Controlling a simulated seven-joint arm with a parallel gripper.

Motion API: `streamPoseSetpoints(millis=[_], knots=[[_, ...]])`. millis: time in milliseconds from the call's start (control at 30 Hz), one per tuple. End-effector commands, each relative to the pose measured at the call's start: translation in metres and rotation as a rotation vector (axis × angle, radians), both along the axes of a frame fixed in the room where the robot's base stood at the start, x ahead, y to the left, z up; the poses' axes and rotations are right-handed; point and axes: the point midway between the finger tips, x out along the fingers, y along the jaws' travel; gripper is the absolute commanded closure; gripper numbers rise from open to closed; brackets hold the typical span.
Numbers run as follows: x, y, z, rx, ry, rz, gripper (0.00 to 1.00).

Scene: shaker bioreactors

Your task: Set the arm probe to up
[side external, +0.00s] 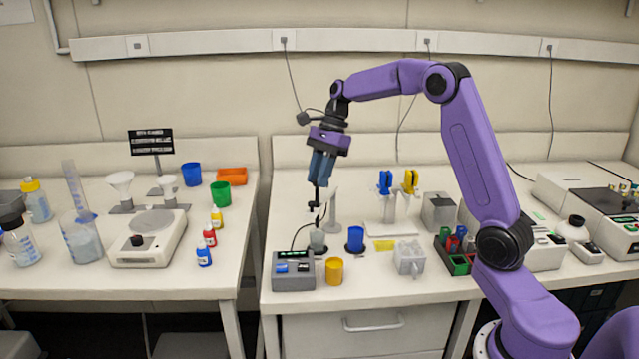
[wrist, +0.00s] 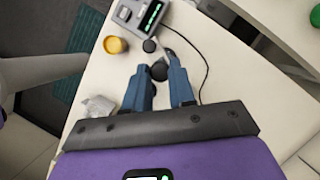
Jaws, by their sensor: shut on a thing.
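My gripper (side external: 319,187) points down over the middle bench, its blue fingers shut on a dark part of the arm probe (side external: 314,206). The probe hangs beside a pale upright post (side external: 332,212), above a small clear beaker (side external: 317,241). In the wrist view, a dark round knob (wrist: 159,71) sits between the fingertips of my gripper (wrist: 160,76). The grey meter (side external: 293,271) with a green display stands in front; it also shows in the wrist view (wrist: 139,14). A black cable runs from the meter toward the probe. The probe's lower tip is too small to make out.
A clear container (side external: 409,258) and a tube rack (side external: 459,262) stand farther right. Pipettes on a stand (side external: 386,184) are to the right. The bench's front left edge is close.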

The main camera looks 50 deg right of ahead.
Motion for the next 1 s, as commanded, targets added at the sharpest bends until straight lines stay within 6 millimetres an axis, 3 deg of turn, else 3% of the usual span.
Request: streamPoseSetpoints(millis=[200, 233, 300, 667, 867, 1000], knots=[[0.0, 0.0, 0.0, -0.001, 0.0, 0.0, 1.0], [0.0, 0.0, 0.0, -0.001, 0.0, 0.0, 0.66], [0.0, 0.0, 0.0, -0.001, 0.001, 0.0, 0.5], [0.0, -0.002, 0.003, 0.0, 0.0, 0.0, 0.5], [0.0, -0.012, 0.028, -0.001, -0.004, -0.002, 0.5], [-0.001, -0.023, 0.056, -0.001, -0.005, -0.002, 0.5]])
